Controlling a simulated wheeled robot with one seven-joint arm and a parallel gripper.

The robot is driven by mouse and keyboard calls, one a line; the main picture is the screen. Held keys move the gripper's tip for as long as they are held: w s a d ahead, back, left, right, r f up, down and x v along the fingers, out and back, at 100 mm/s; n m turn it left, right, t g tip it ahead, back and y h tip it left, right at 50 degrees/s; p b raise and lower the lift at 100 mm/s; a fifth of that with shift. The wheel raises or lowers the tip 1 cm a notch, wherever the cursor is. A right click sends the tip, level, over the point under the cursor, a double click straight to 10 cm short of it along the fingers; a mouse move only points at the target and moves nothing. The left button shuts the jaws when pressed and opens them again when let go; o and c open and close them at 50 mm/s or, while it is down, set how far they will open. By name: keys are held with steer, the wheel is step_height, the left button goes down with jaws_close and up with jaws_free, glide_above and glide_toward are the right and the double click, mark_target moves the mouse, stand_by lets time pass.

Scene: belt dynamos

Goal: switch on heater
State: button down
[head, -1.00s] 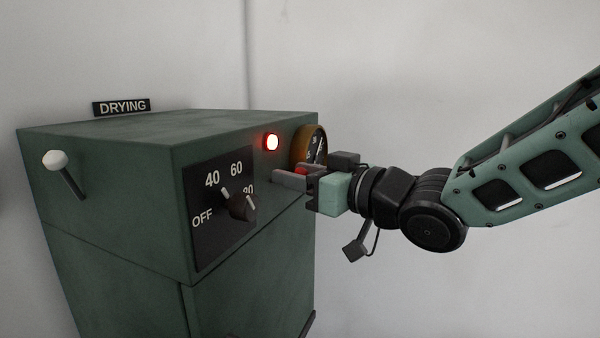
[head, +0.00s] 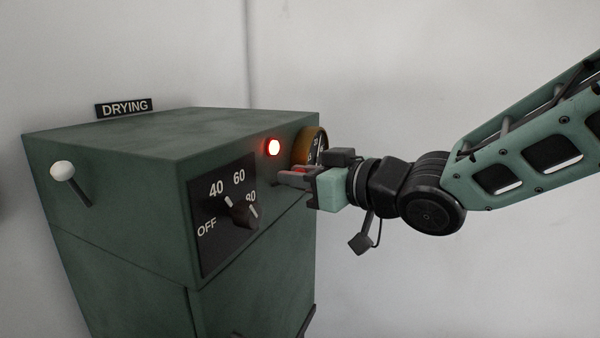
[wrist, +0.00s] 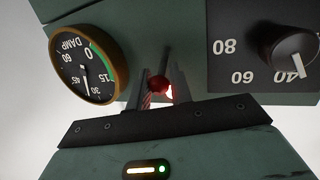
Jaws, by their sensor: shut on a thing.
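The heater controls are on a dark green cabinet (head: 110,200) marked DRYING. A dark dial knob (head: 244,217) on its black plate has its white line pointing near 40; it also shows in the wrist view (wrist: 289,55). A red indicator lamp (head: 274,147) glows on the front face. My gripper (head: 285,180) is at this face, right of the dial plate and below the lamp. In the wrist view its fingers (wrist: 158,95) are shut on a small red knob (wrist: 158,83). The fingers hide most of that knob and whatever it is mounted on.
A brass-rimmed DAMP gauge (wrist: 88,65) sits close beside the fingers, and shows partly in the head view (head: 311,146). A white-tipped lever (head: 63,171) sticks out from the cabinet's left face. The DRYING sign (head: 124,107) is above the cabinet. Bare wall is behind my arm.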

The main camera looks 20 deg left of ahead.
steer(key=c, duration=1.3)
jaws_free()
steer(key=b+v, duration=0.3)
steer(key=v, duration=1.4)
steer(key=shift+s+d+r+b, duration=0.1)
steer(key=shift+s+d+b, duration=0.05)
steer(key=shift+b, duration=0.2)
steer(key=d+f+m+t+h+b, duration=0.1)
steer(key=d+f+m+h, duration=0.2)
steer(key=f+h, duration=0.35)
steer(key=d+f+m+t+h+b, duration=0.1)
steer(key=d+f+m+h+b, duration=0.2)
steer(key=f, duration=0.6)
steer(key=s+d+f+g+h, duration=0.1)
steer(key=s+d+f+g, duration=0.1)
steer(key=s+d+f, duration=0.1)
steer(key=s+d+f+g+h, duration=0.2)
steer(key=s+f, duration=0.3)
steer(key=s, duration=0.3)
steer(key=s+d+f+g+h, duration=0.2)
steer(key=s+d+f+g, duration=0.1)
steer(key=s+d+f, duration=0.1)
steer(key=shift+s+f+g+h+b, duration=0.15)
steer(key=shift+s+b, duration=0.05)
steer(key=shift+s, duration=0.25)
steer(key=shift+s+f+g+h+b, duration=0.1)
steer(key=shift+s+f+g+b, duration=0.1)
steer(key=shift+s, duration=0.25)
